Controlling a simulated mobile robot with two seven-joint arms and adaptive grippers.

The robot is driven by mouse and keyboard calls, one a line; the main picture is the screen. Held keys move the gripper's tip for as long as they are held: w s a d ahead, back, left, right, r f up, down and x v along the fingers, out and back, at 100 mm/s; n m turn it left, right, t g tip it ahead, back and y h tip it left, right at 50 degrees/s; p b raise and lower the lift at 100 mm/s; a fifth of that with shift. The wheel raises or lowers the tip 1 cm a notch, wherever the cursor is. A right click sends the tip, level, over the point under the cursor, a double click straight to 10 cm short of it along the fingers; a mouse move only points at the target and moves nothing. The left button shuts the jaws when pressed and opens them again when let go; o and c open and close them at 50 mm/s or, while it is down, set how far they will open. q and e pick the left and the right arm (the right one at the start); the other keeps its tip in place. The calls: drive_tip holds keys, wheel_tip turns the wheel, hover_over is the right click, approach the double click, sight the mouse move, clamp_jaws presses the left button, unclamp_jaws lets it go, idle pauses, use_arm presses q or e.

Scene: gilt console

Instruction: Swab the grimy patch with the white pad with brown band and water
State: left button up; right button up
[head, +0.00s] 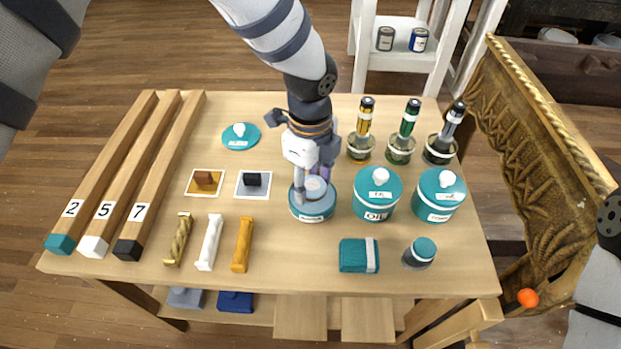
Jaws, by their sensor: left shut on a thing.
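My left gripper (314,178) points down into an open teal jar (313,211) at the middle of the table. It is shut on a pale thing that looks like the white pad (316,184), low in the jar mouth; no brown band shows. The jar's label is too small to read. A teal lid with a white knob (240,136) lies on the table to the left. The gilt carved console (515,120) stands on the right; I cannot make out a grimy patch on it. My right gripper is not in view.
Lidded teal jars (377,194) and several bottles (400,148) stand close right of the open jar. A teal pad with a white band (354,256) and a small capped jar (420,254) lie in front. Numbered wooden bars (150,190) fill the left side.

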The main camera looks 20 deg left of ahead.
use_arm(q)
drive_tip(key=shift+r+p, duration=1.3)
drive_tip(key=shift+r, duration=2.25)
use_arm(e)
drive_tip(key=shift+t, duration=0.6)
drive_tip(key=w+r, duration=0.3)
